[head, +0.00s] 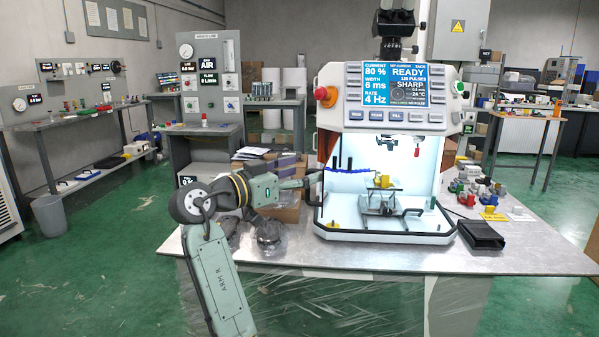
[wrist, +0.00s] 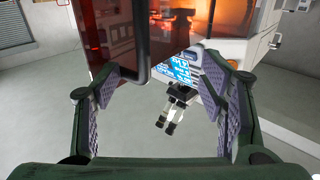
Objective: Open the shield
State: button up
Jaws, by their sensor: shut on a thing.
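The machine (head: 385,135) stands on the metal table with its lit chamber facing me. My gripper (head: 312,182) is at the chamber's left front edge. In the wrist view, my gripper's fingers (wrist: 162,68) stand on either side of a dark bar, the shield's handle (wrist: 143,76). The gripper is shut on this handle, though the exact contact is hard to see. The shield (wrist: 115,32) is a see-through amber-red panel in the upper left of the wrist view.
A yellow-topped fixture (head: 382,181) stands inside the chamber. A black tray (head: 480,236) and several small coloured parts lie on the table (head: 540,258) to the right. Cardboard boxes (head: 285,208) and wrapped dark items (head: 268,236) sit to the left, close to my arm.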

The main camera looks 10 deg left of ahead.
jog(key=shift+a+f, duration=0.1)
jog(key=shift+a, duration=0.2)
jog(key=shift+c, duration=0.7)
jog(key=v, duration=1.1)
jog(key=shift+s, duration=0.4)
jog(key=shift+c, duration=0.7)
